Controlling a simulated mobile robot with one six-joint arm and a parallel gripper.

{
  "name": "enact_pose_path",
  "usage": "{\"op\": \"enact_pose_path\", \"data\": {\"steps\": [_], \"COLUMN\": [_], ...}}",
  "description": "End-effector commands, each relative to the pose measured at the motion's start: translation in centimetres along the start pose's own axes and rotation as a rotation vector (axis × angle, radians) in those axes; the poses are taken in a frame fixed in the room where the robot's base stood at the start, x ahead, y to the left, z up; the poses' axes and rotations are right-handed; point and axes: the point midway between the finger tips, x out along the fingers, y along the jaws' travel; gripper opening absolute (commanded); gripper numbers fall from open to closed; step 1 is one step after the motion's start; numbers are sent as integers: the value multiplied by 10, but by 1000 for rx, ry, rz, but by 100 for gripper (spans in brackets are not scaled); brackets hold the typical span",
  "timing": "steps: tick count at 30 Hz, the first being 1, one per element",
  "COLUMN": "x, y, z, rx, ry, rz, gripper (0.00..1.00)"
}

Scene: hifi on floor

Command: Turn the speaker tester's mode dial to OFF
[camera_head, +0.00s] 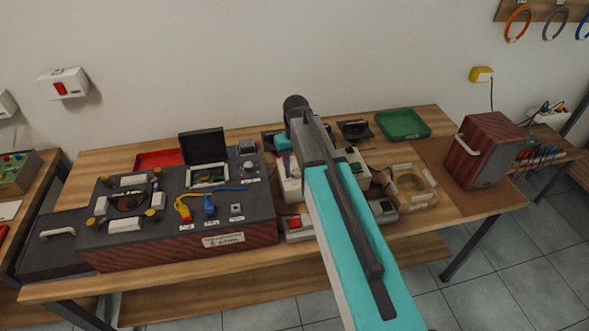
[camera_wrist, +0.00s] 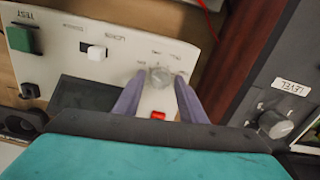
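The speaker tester (camera_wrist: 120,50) is a cream panel with a green TEST button, a white switch, a dark display and a red light. Its grey round mode dial (camera_wrist: 159,77) has small labels around it, too blurred to read; I cannot tell where it points. My gripper (camera_wrist: 160,90) is open, with one finger on each side of the dial. I cannot tell whether the fingers touch it. In the head view, the tester (camera_head: 290,189) is partly hidden behind my arm, and the dial and fingertips are hard to make out.
A wood-sided hifi unit (camera_head: 238,222) with a LEVEL knob (camera_wrist: 275,124) stands close beside the tester. A green tray (camera_head: 403,124) and a wooden speaker (camera_head: 486,150) are on the table's right. A red tray (camera_head: 160,159) lies at the back left.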

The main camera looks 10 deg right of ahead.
Motion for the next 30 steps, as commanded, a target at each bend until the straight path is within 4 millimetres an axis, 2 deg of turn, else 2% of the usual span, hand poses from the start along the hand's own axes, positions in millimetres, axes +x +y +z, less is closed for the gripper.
{"op": "enact_pose_path", "data": {"steps": [17,30], "x": [-6,-47], "y": [0,0], "z": [1,0], "rx": [1,1], "ry": [-3,-1], "rz": [0,0], "gripper": [43,43]}}
